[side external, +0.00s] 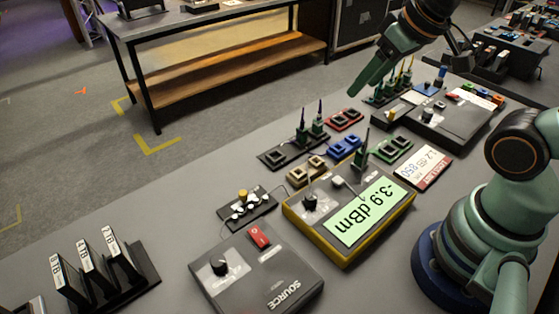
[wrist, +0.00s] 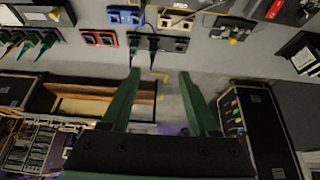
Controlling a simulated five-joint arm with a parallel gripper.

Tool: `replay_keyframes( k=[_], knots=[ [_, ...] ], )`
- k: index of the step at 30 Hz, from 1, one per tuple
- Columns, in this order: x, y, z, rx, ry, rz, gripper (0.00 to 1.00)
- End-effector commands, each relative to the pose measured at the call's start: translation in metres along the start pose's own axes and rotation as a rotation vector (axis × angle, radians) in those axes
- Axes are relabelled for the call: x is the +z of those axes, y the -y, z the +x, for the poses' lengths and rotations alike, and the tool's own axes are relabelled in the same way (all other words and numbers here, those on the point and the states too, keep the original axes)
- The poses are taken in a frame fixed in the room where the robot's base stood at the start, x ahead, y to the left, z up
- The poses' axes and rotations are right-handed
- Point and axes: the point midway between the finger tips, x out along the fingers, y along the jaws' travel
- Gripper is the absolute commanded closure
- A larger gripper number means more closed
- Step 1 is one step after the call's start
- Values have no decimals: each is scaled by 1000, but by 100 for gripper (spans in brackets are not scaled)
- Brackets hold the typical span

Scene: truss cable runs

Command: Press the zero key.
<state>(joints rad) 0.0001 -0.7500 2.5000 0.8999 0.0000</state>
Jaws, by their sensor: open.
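The power meter (side external: 330,247) is a grey box with a yellow edge, and its lit display (side external: 365,211) reads -3.9 dBm. A dark knob (side external: 310,202) and a small pale part (side external: 338,182) are on its top face. I cannot tell from its size whether the pale part is the zero key, and no key label is readable. My gripper (side external: 360,93) is open and empty, raised above and behind the meter, apart from it. In the wrist view, the two green fingers (wrist: 160,75) are spread, with only a strip of the meter's edge at the top.
A SOURCE box (side external: 258,280) with a red switch stands left of the meter. Adapters in blue (side external: 345,148), tan (side external: 306,168) and red (side external: 344,119) holders lie behind it, with upright dark connectors (side external: 303,135). A label card (side external: 424,167) and another grey box (side external: 445,122) are to the right.

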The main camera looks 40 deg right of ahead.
Motion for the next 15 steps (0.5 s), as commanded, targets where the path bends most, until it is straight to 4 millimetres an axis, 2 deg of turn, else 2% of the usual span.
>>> replay_keyframes(
  k=[1,5,15],
  knots=[
    [0,0,0,0,0,0,50],
    [0,0,0,0,0,0,100],
    [0,0,0,0,0,0,100]
  ],
)
